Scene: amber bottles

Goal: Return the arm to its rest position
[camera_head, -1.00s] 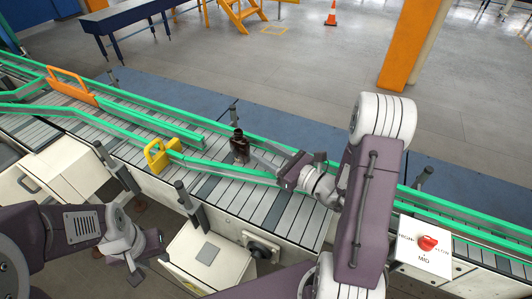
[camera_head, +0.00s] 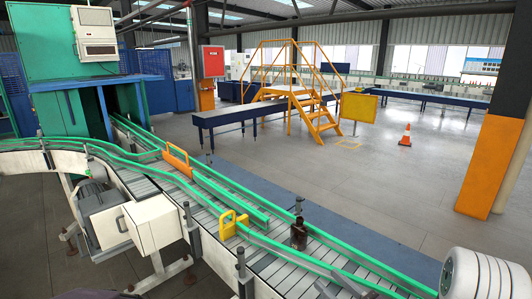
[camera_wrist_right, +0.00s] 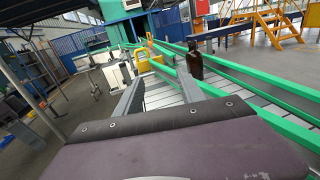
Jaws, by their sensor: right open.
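A dark amber bottle (camera_head: 299,234) stands upright on the slatted conveyor (camera_head: 283,272), beside the green guide rail. It also shows in the right wrist view (camera_wrist_right: 194,65), beyond the fingers. My right gripper (camera_head: 338,285) shows only partly at the bottom edge of the head view. In the right wrist view its two grey fingers (camera_wrist_right: 157,88) are spread, with nothing between them, and the bottle stands apart from them. A white link of my right arm (camera_head: 480,276) is at the lower right.
A yellow bracket (camera_head: 234,224) and an orange guard (camera_head: 178,161) straddle the conveyor left of the bottle. Green rails (camera_head: 345,246) run along it. An orange pillar (camera_head: 490,160) stands at the right. Behind are yellow stairs (camera_head: 311,105), a cone (camera_head: 405,136) and open floor.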

